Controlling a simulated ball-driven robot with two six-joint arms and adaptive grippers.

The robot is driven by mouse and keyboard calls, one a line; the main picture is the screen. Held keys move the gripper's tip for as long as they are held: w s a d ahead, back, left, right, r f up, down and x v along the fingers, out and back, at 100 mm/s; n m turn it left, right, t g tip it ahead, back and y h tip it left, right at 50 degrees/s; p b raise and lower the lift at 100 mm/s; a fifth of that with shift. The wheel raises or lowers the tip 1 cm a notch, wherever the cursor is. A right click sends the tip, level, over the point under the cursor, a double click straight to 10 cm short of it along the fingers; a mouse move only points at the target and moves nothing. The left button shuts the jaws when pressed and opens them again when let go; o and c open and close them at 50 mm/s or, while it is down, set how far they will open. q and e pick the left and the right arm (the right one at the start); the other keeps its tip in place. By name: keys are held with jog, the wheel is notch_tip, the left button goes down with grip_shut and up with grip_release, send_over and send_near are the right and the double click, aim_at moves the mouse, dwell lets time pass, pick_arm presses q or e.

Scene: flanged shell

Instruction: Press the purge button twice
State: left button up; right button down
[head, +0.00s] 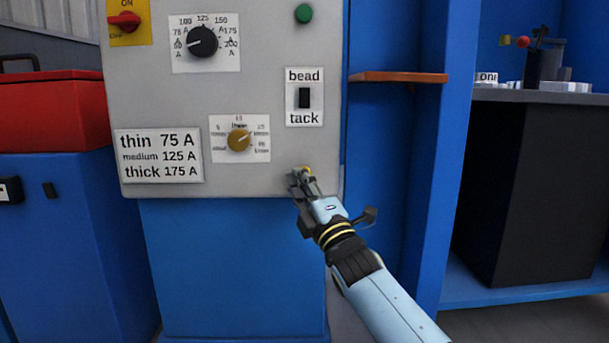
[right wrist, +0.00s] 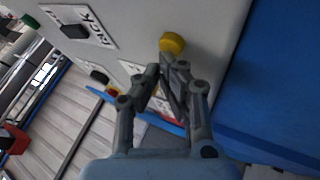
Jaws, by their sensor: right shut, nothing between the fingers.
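The purge button is not named by any label I can read. A yellow round button (right wrist: 172,43) sits low on the grey panel (head: 262,60), and it shows in the head view only as a small yellow bit (head: 307,169) behind my right gripper (head: 298,176). My right gripper is shut and empty, and in the right wrist view its fingertips (right wrist: 163,72) are close to the yellow button. I cannot tell whether they touch it. My left gripper is not in view.
The panel also carries a black dial (head: 202,41), a yellow-brown knob (head: 238,139), a bead/tack switch (head: 304,97), a green button (head: 304,13) and a red switch (head: 124,22). An orange-brown shelf (head: 398,77) juts out right of the panel.

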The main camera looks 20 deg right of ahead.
jog(key=shift+w+d, duration=0.1)
jog(key=shift+w, duration=0.2)
jog(key=shift+s, duration=0.1)
dwell(0.4)
jog(key=shift+s+a+p, duration=0.25)
jog(key=shift+s+p, duration=0.05)
jog(key=shift+s, duration=0.55)
jog(key=s+p, duration=0.1)
jog(key=s, duration=0.1)
jog(key=s+a+p, duration=0.1)
jog(key=s, duration=0.1)
jog(key=shift+s+a, duration=0.2)
jog(key=shift+s, duration=0.2)
dwell(1.6)
